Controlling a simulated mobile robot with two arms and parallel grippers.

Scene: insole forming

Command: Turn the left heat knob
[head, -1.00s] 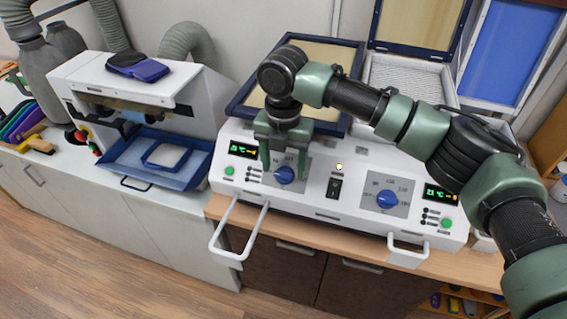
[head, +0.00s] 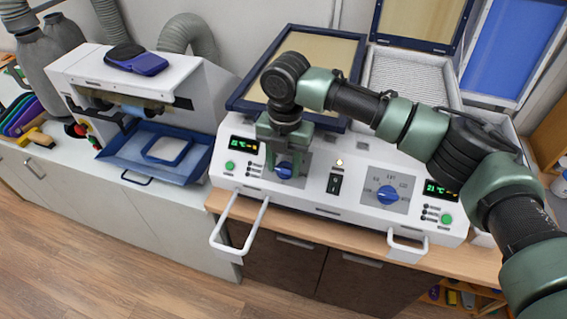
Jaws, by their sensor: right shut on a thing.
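The left heat knob (head: 284,172) is a blue dial on the sloped front of the white forming machine (head: 318,206). My right gripper (head: 284,164) comes down from above and is shut on this knob, with a finger at each side. The gripper and its fingers hide much of the scale around the knob. The left green display (head: 243,145) is lit beside it. The right heat knob (head: 388,195) is a like blue dial further right, with its scale in plain view. My left gripper is not in view.
A black rocker switch (head: 334,184) sits between the knobs. White bar handles (head: 256,228) stick out at the machine's front. A framed tan panel (head: 312,62) stands behind my right gripper. A blue tray (head: 150,165) lies to the left. The floor in front is clear.

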